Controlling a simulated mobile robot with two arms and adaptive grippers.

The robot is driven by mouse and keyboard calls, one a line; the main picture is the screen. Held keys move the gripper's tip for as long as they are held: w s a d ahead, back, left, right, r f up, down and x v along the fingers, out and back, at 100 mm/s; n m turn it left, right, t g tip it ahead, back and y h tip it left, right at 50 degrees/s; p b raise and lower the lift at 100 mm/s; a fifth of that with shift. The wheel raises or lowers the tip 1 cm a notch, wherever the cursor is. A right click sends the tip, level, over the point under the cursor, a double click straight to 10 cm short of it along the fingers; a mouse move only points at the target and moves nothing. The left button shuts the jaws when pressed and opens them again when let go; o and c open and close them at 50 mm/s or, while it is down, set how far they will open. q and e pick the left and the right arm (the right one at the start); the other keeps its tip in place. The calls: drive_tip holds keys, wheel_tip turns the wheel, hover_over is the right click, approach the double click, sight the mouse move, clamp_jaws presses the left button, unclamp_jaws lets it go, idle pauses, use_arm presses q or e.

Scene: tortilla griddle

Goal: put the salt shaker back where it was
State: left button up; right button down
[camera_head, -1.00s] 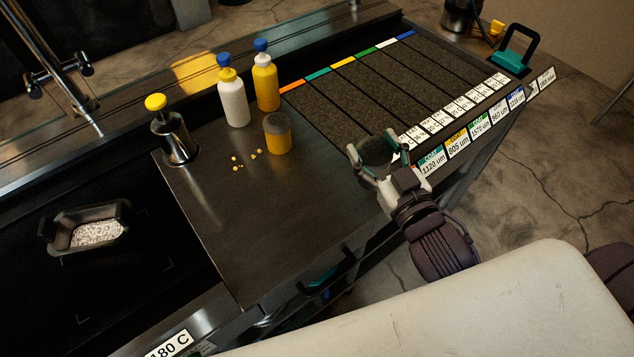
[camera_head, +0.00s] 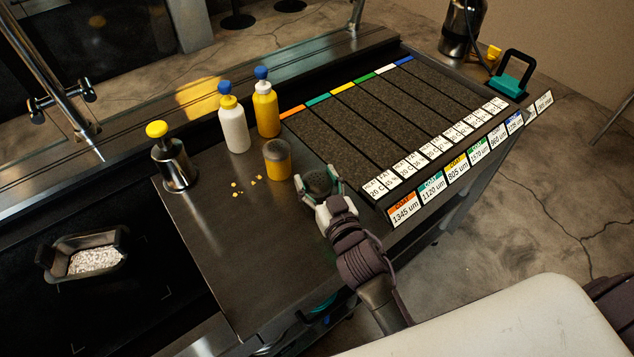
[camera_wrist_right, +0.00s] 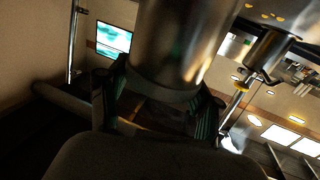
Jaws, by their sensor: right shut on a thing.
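My right gripper (camera_head: 320,186) is shut around the salt shaker (camera_head: 319,181), whose dark rounded top shows between the fingers in the head view. In the right wrist view the shaker's shiny metal body (camera_wrist_right: 180,42) sits between the two ribbed fingers (camera_wrist_right: 162,105). The gripper is over the right part of the steel counter, close to the yellow shaker (camera_head: 278,164) with a dark top, which stands to its left. I cannot tell whether the held shaker touches the counter. My left gripper is not in view.
A white bottle (camera_head: 233,131) and a yellow bottle (camera_head: 266,112) stand behind. A metal pump pot (camera_head: 175,165) is at left. Yellow crumbs (camera_head: 238,188) lie near the yellow shaker. The dark griddle strips (camera_head: 345,135) are at right. The front steel counter (camera_head: 235,260) is clear.

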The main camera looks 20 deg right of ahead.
drive_tip(key=shift+f, duration=0.7)
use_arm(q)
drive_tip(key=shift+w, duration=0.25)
use_arm(e)
drive_tip(key=shift+c, duration=1)
unclamp_jaws()
drive_tip(key=shift+f, duration=0.1)
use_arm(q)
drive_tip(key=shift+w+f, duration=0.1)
